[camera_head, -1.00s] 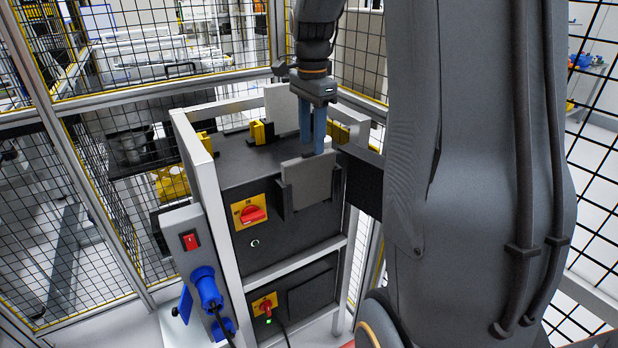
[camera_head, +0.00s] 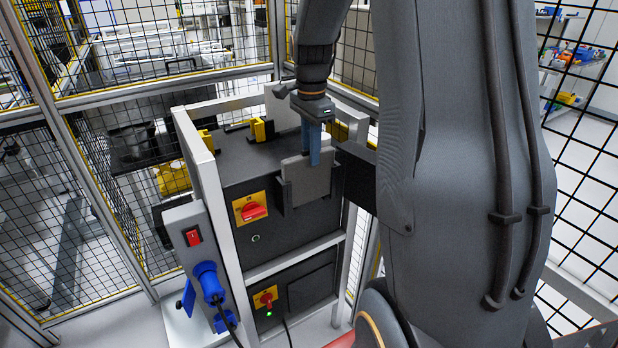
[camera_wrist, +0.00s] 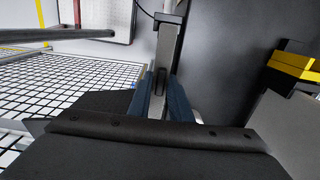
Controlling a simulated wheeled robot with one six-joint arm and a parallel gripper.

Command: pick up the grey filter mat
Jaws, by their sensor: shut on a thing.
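The grey filter mat (camera_head: 305,183) is a flat upright plate in the dark holder (camera_head: 285,198) on the front of the black machine box. In the head view its lower edge sits in the holder. My gripper (camera_head: 314,158) comes down from above with its blue fingers at the mat's top edge, shut on the mat.
The black box (camera_head: 240,165) stands in a light metal frame (camera_head: 197,150). A pale upright plate (camera_head: 283,108) and yellow-black clamps (camera_head: 262,129) are on its top. A red rotary switch (camera_head: 252,210) is on its front. Mesh fencing (camera_head: 90,215) surrounds the station.

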